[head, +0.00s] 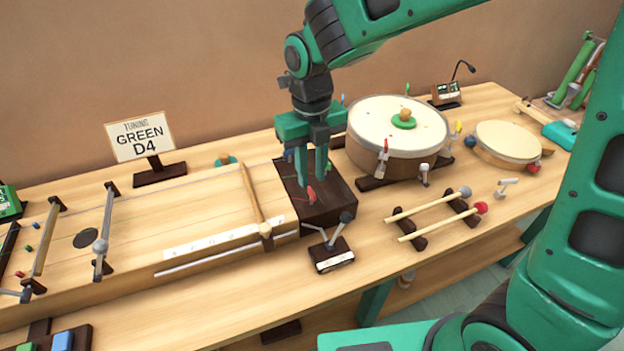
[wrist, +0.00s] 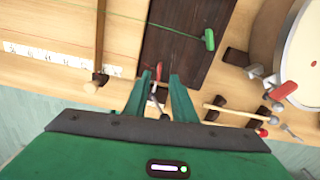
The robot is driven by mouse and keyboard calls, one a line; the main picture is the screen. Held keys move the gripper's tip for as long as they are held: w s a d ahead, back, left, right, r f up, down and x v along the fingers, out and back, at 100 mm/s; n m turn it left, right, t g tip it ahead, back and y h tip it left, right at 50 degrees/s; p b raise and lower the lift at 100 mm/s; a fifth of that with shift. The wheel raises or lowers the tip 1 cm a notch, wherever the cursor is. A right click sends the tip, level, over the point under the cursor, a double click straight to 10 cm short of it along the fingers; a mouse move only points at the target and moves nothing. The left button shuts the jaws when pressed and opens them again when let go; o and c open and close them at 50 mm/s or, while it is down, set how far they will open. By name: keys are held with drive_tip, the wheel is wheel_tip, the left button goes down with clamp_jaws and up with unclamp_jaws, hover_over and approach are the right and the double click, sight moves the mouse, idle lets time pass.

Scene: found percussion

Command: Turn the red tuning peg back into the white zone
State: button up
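The red tuning peg (head: 310,194) stands on the dark brown block (head: 335,205) at the right end of the long wooden string board. My gripper (head: 312,183) points down over the block, its two green fingers apart and just above or around the peg. In the wrist view, a small red piece of the peg (wrist: 158,72) shows between the open fingers (wrist: 159,84). I cannot tell whether either finger touches it. A green peg (wrist: 209,38) lies farther along the block, with a green string running to it. A white zone around the red peg cannot be made out.
A small stand with a white label (head: 334,261) is close in front of the block. A large drum (head: 392,150) stands to the right behind it. Two mallets (head: 430,206) rest on a rack at right. A "GREEN D4" sign (head: 140,137) stands at back left.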

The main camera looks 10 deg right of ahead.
wheel_tip(320, 180, up, 7)
idle(0.3)
drive_tip(key=shift+w, duration=0.1)
